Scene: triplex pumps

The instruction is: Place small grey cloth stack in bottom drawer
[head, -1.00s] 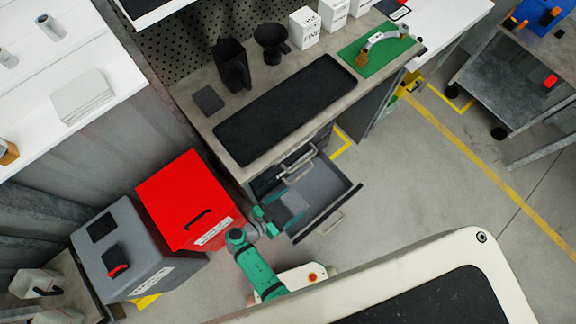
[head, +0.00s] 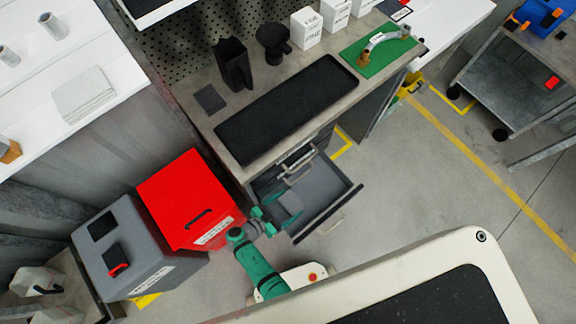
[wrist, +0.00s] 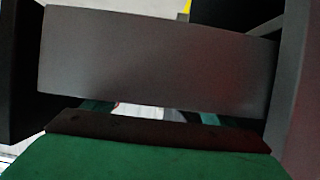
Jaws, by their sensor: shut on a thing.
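My gripper (head: 272,218) is at the left side of an open grey drawer (head: 325,190), low in the workbench. In the wrist view, a flat grey slab, which looks like the small grey cloth stack (wrist: 158,55), spans the gap between the dark fingers, and the gripper is shut on it. In the head view, a small grey-blue patch, likely the same stack, shows at the gripper's tip over the drawer's left part. Whether it touches the drawer floor cannot be told. The drawer's visible floor looks otherwise empty.
A red box (head: 180,190) and a grey case (head: 125,250) stand close to my arm's left. A black tray (head: 285,108) lies on the bench above the drawer. A pale folded stack (head: 84,94) lies on the white left table. The floor right of the drawer is free.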

